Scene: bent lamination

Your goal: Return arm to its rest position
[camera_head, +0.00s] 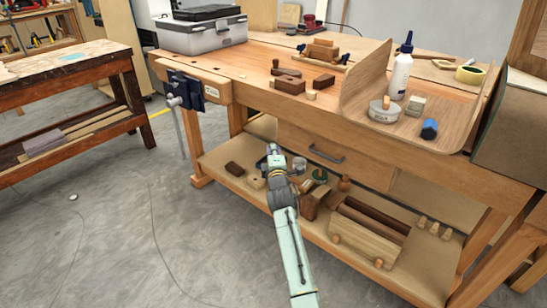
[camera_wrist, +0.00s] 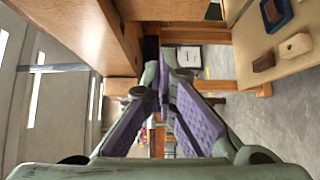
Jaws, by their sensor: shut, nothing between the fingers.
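My arm (camera_head: 290,235) reaches up from the bottom of the head view in front of the workbench. Its end, my gripper (camera_head: 273,150), is below the bench top, near the drawer and in front of the lower shelf. In the wrist view my gripper (camera_wrist: 164,75) shows purple-padded fingers that meet at their tips, with nothing between them. The workbench (camera_head: 230,88) has a wooden top and a drawer with a dark handle (camera_head: 325,153). My arm hides part of the lower shelf.
The lower shelf (camera_head: 225,160) holds wooden blocks and a wooden crate (camera_head: 368,235). On the top stand a bent wood sheet (camera_head: 365,75), a glue bottle (camera_head: 400,75) and a grey toolbox (camera_head: 205,35). A vise (camera_head: 185,90) juts out at the left. The floor (camera_head: 130,225) at lower left is mostly clear.

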